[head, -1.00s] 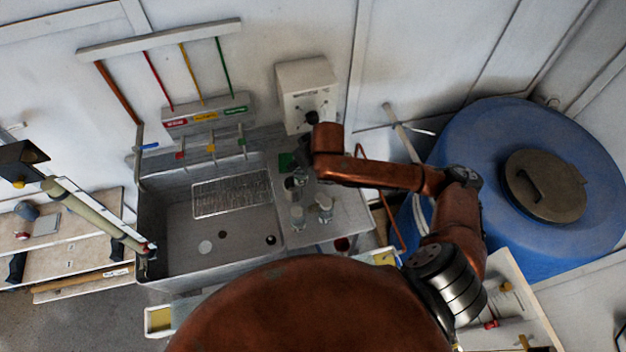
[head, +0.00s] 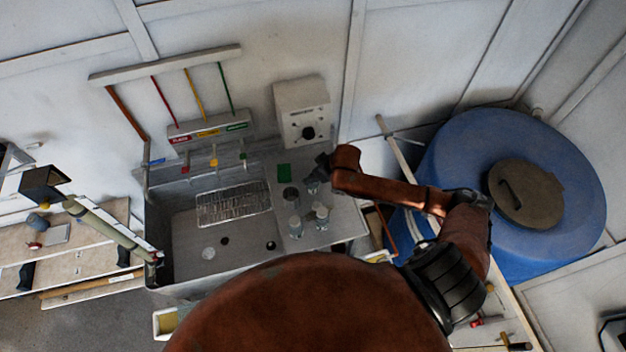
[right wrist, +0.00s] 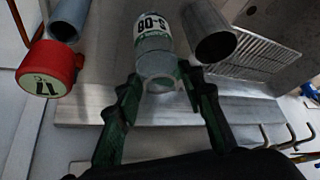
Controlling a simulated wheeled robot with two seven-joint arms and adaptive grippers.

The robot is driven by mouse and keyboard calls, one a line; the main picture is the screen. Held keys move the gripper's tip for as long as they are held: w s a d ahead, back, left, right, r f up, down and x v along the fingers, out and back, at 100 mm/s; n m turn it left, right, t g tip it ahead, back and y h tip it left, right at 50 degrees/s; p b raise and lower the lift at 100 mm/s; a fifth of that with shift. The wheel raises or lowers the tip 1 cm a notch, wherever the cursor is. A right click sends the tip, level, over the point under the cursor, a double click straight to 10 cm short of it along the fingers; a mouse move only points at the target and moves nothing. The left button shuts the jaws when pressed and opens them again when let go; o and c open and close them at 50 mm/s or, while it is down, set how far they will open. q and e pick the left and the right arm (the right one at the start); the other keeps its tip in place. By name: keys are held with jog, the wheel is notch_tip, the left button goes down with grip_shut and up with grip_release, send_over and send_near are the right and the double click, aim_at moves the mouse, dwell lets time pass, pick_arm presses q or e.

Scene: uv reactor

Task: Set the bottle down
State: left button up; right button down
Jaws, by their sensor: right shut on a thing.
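A clear bottle (right wrist: 155,48) with a white label reading "S-08" is between the green fingers of my right gripper (right wrist: 160,80) in the right wrist view. My right gripper is shut on its near end. In the head view the bottle (head: 312,186) is small, just below my right gripper (head: 319,168), over the counter (head: 345,220) right of the sink. I cannot tell whether its base touches the counter. A grey metal cylinder (right wrist: 208,32) stands close beside the bottle; it also shows in the head view (head: 290,194).
Two other bottles (head: 295,227) (head: 321,216) stand nearer on the counter. The sink (head: 185,235) holds a wire rack (head: 232,205); a blue tank (head: 450,160) is right.

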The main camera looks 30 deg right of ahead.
jog(key=shift+f, duration=1.55)
jog(key=shift+f, duration=0.15)
jog(key=c, duration=1.3)
grip_release()
jog(key=shift+s+r, duration=0.1)
jog(key=shift+r, duration=0.2)
jog(key=v, duration=1.1)
jog(key=shift+s+r, duration=0.2)
jog(key=shift+r, duration=0.05)
jog(key=shift+d, duration=0.1)
